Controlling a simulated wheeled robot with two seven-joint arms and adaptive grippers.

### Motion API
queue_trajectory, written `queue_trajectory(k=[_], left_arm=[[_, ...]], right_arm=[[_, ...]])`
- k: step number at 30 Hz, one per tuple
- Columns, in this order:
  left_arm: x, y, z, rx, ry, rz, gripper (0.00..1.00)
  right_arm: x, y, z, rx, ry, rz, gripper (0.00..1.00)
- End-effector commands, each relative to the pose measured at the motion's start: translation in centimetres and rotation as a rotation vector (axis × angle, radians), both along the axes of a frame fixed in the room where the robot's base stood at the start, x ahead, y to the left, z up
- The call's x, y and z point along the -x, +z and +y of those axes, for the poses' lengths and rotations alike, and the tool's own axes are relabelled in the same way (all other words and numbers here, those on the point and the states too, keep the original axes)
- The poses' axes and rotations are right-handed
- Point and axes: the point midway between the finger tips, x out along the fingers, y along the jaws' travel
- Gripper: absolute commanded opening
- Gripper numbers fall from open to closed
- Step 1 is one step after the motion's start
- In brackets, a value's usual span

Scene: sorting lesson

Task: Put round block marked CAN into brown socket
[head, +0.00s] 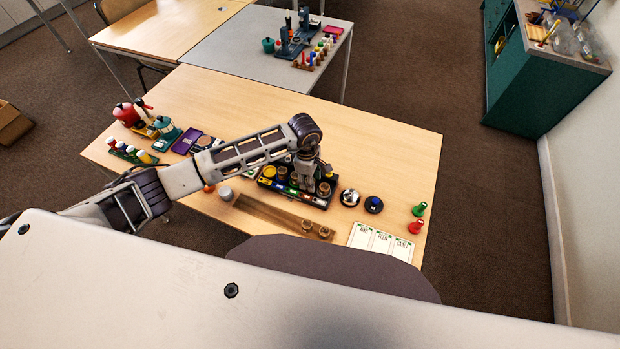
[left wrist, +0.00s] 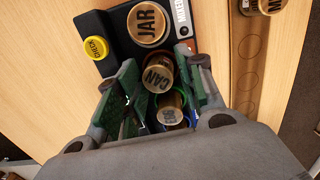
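The round gold block marked CAN (left wrist: 158,76) shows in the left wrist view between the green-padded fingers of my left gripper (left wrist: 160,72). Little space shows on either side of it, and I cannot tell whether the fingers press on it. In the head view my left gripper (head: 307,184) points down over the black block tray (head: 266,184) and hides part of it. Another gold block (left wrist: 169,108) shows below CAN, and the JAR block (left wrist: 148,23) stands above it. The brown socket strip (head: 262,213) lies in front of the tray; it also shows in the wrist view (left wrist: 246,72). My right gripper is out of view.
Gold blocks (head: 308,226) are at the strip's right end. White cards (head: 384,242) lie at the front right. A silver round item (head: 349,197) and a dark one (head: 374,204) stand right of the tray. Green (head: 419,209) and red (head: 416,226) pegs stand near the right edge.

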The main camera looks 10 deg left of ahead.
Motion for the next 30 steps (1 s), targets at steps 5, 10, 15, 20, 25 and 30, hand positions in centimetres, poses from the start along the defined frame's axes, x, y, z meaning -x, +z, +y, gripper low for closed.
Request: queue_trajectory(k=[5,10,15,20,25,30], left_arm=[[0.0,0.0,0.0,0.0,0.0,0.0,0.38],[0.0,0.6,0.0,0.0,0.0,0.0,0.38],[0.0,1.4,0.1,0.0,0.0,0.001,0.38],[0.0,2.2,0.1,0.0,0.0,0.001,0.38],[0.0,3.0,0.2,-0.001,0.0,0.0,0.38],[-0.1,3.9,0.3,-0.001,0.0,-0.001,0.38]], right_arm=[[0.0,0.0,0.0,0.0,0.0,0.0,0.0],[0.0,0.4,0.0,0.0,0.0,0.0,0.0],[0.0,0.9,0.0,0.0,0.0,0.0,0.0],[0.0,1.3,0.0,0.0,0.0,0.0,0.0],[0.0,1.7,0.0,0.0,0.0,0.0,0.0],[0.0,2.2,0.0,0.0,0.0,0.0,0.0]])
